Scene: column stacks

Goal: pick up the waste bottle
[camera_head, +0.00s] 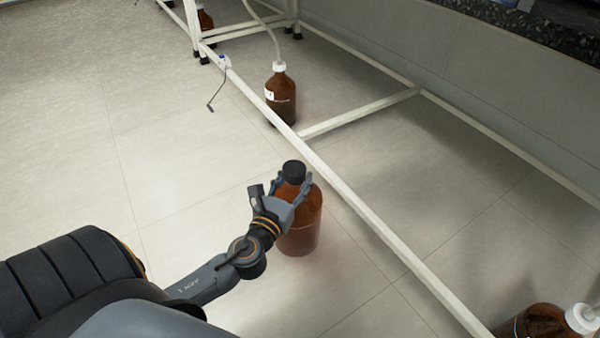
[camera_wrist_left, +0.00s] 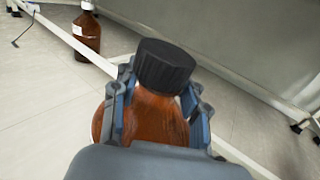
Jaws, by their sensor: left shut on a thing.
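The waste bottle (camera_head: 301,236) is brown with a black cap and stands upright in the head view, at or just above the tiled floor; I cannot tell if its base touches. My left gripper (camera_head: 290,188) is shut around its neck and shoulder, just below the cap. In the left wrist view the bottle (camera_wrist_left: 155,118) sits between the two fingers of the left gripper (camera_wrist_left: 160,105), with the black cap above them. Part of the bottle is hidden behind the gripper. My right gripper is not in view.
A white frame rail (camera_head: 355,205) runs diagonally just right of the bottle. Another brown bottle (camera_head: 281,100) with a white cap and tube stands beyond it, also in the left wrist view (camera_wrist_left: 86,38). A third bottle (camera_head: 540,322) is at lower right. Floor at left is clear.

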